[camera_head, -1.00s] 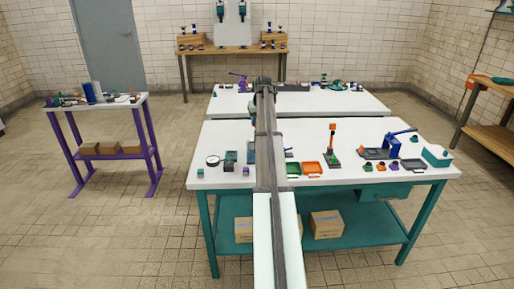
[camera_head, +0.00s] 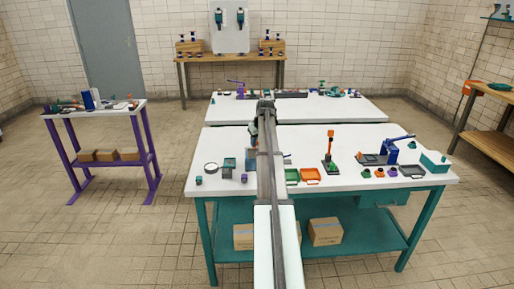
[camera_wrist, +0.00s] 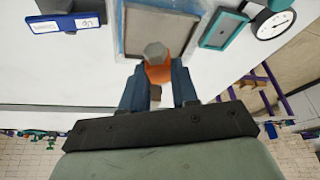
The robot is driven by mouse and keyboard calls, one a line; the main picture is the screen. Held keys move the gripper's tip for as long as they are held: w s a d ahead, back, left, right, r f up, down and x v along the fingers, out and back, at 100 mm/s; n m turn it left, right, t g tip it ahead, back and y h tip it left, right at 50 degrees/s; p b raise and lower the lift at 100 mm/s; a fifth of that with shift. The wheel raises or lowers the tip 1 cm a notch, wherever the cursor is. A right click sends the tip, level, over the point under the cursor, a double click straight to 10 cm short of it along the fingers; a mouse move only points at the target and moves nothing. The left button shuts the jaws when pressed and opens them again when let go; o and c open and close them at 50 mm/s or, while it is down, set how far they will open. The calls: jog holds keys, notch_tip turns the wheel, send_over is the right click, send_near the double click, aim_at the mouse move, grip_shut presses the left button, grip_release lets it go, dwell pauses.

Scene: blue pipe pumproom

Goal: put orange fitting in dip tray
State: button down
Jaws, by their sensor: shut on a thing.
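In the wrist view my gripper (camera_wrist: 158,92) is shut on an orange fitting (camera_wrist: 158,72) with a grey hexagonal end. The fitting shows in front of a shallow tray (camera_wrist: 122,30) with a grey-blue rim and a brownish grey floor, probably the dip tray. I cannot tell the height of the fitting above it. A blue label plate (camera_wrist: 45,27) with hard-to-read, upside-down lettering is beside the tray.
A teal-framed block (camera_wrist: 224,29) and a round white dial (camera_wrist: 274,24) lie close beside the tray.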

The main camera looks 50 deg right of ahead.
aim_at(257, 146)
jog(key=shift+f, duration=1.5)
jog(key=shift+f, duration=0.1)
jog(key=c, duration=0.8)
grip_release()
jog(key=shift+c, duration=0.2)
jog(key=v, duration=1.2)
